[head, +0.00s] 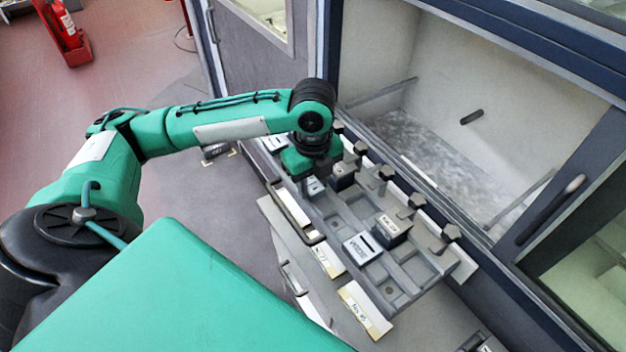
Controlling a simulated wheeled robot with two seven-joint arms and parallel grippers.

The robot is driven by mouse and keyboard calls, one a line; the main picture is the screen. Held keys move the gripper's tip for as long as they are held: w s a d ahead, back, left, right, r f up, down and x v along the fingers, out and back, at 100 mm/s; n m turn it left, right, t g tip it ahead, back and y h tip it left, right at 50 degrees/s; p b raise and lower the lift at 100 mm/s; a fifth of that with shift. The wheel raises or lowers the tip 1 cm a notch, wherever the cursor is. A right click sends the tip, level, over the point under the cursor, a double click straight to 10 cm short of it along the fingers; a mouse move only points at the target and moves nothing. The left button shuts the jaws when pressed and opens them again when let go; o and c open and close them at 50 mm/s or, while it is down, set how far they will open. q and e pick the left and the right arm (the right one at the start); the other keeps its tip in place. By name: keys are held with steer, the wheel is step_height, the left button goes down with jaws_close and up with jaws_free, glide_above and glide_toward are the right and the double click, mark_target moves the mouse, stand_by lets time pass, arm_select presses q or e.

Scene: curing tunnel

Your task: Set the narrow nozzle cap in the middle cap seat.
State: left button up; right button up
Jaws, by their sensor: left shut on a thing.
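My left gripper (304,175) reaches down over the far-left part of the grey cap rack (350,212). It is shut on a small light-grey cap (314,186), which I take for the narrow nozzle cap. The gripper covers much of it, its label is too small to read, and I cannot tell whether it touches the rack. A white-topped cap (361,247) with a dark slot and lettering sits at the near middle of the rack. A dark cap with a pale label (393,228) stands beside it. Empty recesses show around them. My right gripper is not in view.
Another dark cap (343,176) stands just right of my gripper. Several dark knobs (386,174) line the rack's far edge. Behind it is an open pale chamber (470,120) in a dark frame. Labelled plates (364,308) lie along the front edge.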

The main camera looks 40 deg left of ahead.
arm_select(q)
steer(key=o, duration=1.2)
steer(key=shift+c, duration=0.2)
steer(key=shift+r, duration=0.35)
step_height(320, 180, up, 13)
steer(key=b, duration=0.2)
